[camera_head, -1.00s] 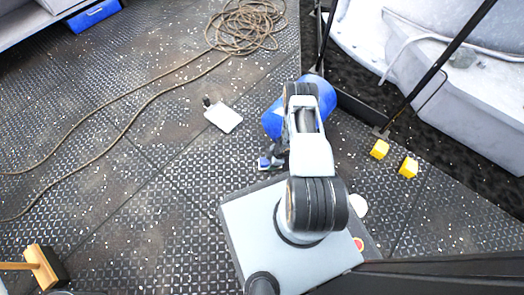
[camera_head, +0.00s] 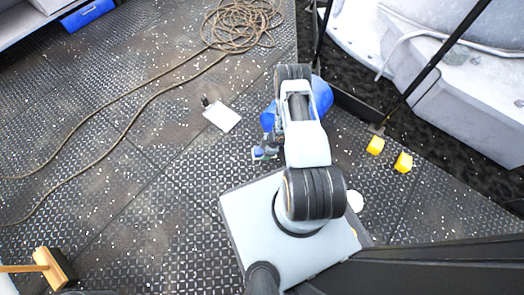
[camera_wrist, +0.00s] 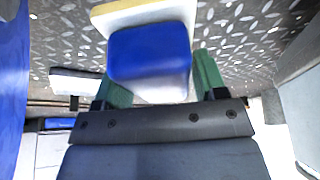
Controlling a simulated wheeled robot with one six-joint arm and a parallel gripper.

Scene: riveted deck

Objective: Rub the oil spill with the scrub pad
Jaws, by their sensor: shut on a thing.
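The scrub pad (camera_wrist: 150,52) has a blue face and a pale yellow-white layer behind it. It sits between the two green fingers of my gripper (camera_wrist: 158,75), which is shut on it. In the head view my gripper (camera_head: 266,151) is small and partly hidden by my arm, to the left of the elbow and above the deck plates. I cannot make out the oil spill in either view; part of the deck is hidden behind my arm.
A white flat object with a dark end (camera_head: 222,116) lies on the deck. A coiled rope (camera_head: 240,24) lies at the back. A wooden brush (camera_head: 52,268) is at lower left. The left deck is mostly clear.

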